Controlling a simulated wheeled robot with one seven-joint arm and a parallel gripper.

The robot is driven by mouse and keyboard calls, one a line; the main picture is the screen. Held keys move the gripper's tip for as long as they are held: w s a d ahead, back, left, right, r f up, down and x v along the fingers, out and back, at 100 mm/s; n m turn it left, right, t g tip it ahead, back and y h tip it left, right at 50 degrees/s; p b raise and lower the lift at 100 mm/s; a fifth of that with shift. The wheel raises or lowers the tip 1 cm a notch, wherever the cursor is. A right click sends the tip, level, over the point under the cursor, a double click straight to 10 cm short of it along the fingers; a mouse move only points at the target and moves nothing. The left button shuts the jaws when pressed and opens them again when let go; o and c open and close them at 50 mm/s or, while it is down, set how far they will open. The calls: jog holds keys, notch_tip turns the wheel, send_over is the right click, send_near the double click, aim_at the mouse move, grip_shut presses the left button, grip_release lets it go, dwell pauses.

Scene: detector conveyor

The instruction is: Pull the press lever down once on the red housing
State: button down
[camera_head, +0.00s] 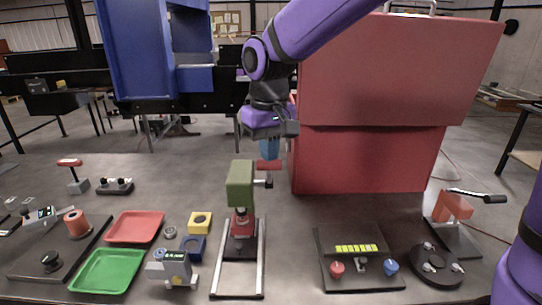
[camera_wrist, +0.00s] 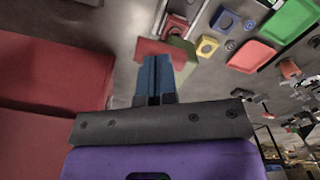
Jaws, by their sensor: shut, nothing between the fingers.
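An orange-red housing (camera_head: 455,206) with a black-gripped lever (camera_head: 480,195) stands at the right of the table; the lever sticks out to the right, nearly level. At the centre a green press head (camera_head: 240,184) carries a red handle (camera_head: 268,165) on its right side. My gripper (camera_head: 269,156) hangs pointing down, its blue fingers shut and empty, at that red handle. In the wrist view the fingertips (camera_wrist: 155,60) lie in front of the red handle (camera_wrist: 147,47), with the green head (camera_wrist: 183,46) beside it. I cannot tell whether they touch.
A large red box (camera_head: 370,160) stands close right of my gripper. A black panel with red and blue knobs (camera_head: 337,268) lies between the press and the orange-red housing. Red and green trays (camera_head: 108,270) and small blocks fill the left. Bare table shows behind the press.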

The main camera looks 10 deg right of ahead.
jog(key=shift+s+a+f, duration=0.1)
jog(key=shift+s+f, duration=0.35)
jog(key=shift+f, duration=0.05)
jog(key=shift+s+f, duration=0.15)
jog(key=shift+s+a+f, duration=0.15)
jog(key=shift+s+f, duration=0.35)
jog(key=shift+f, duration=0.15)
jog(key=shift+s+f, duration=0.1)
jog(key=shift+f, duration=0.05)
dwell(0.3)
jog(key=shift+s+a+f, duration=0.1)
jog(key=shift+s+f, duration=0.35)
jog(key=shift+f, duration=0.35)
jog(key=shift+s+f, duration=0.25)
jog(key=shift+f, duration=0.25)
jog(key=shift+s+f, duration=0.2)
jog(key=shift+f, duration=0.25)
jog(key=shift+a, duration=0.1)
